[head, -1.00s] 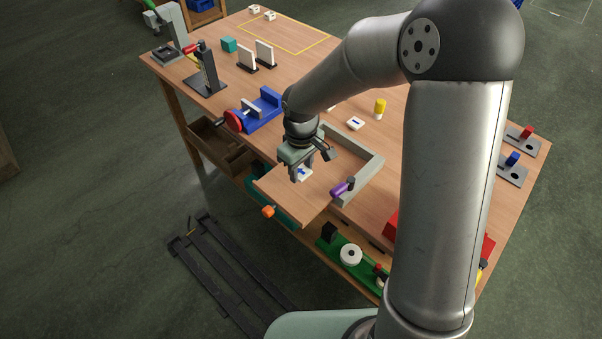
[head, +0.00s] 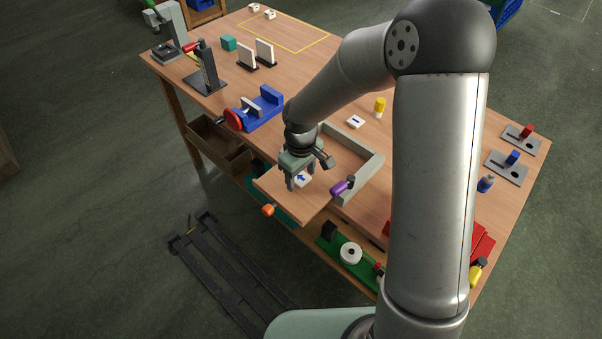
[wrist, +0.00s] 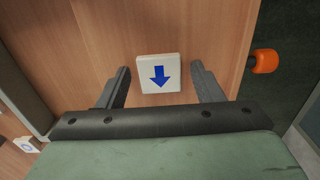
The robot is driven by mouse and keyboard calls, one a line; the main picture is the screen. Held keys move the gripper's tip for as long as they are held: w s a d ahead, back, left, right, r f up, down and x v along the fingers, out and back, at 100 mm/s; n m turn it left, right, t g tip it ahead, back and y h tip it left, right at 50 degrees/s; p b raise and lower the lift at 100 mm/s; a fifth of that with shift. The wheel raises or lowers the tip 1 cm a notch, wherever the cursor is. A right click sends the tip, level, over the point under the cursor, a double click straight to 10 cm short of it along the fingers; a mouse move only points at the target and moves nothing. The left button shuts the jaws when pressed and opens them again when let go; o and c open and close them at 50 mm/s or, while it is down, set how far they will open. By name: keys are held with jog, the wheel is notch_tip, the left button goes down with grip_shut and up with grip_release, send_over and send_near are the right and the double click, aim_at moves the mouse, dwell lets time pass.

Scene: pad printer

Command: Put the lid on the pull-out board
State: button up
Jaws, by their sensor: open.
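The lid, a flat white square piece with a blue arrow (head: 303,180), lies on the wooden pull-out board (head: 318,204). In the wrist view the lid (wrist: 160,74) sits between the two fingers with a gap on each side. My gripper (head: 299,177) is open just over the board, its fingers straddling the lid without visibly touching it. In the wrist view my gripper (wrist: 160,70) holds nothing. The fingers hide part of the lid's edge in the head view.
An orange knob (head: 268,210) is on the board's front edge. A grey raised border (head: 367,172) with a purple-handled clamp (head: 342,187) stands to the right. A blue vise (head: 260,110) is behind left. Another white marked piece (head: 355,121) lies on the table.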

aim_at(301, 178)
notch_tip(301, 178, up, 12)
jog(key=s+d+r+m, duration=0.1)
jog(key=s+d+m, duration=0.3)
jog(key=s, duration=0.6)
jog(key=s+d+r+m, duration=0.2)
jog(key=s+d+m, duration=0.2)
jog(key=s+d, duration=0.4)
jog(key=s, duration=0.3)
jog(key=shift+d+r+m, duration=0.15)
jog(key=shift+d+m, duration=0.05)
jog(key=shift+m, duration=0.1)
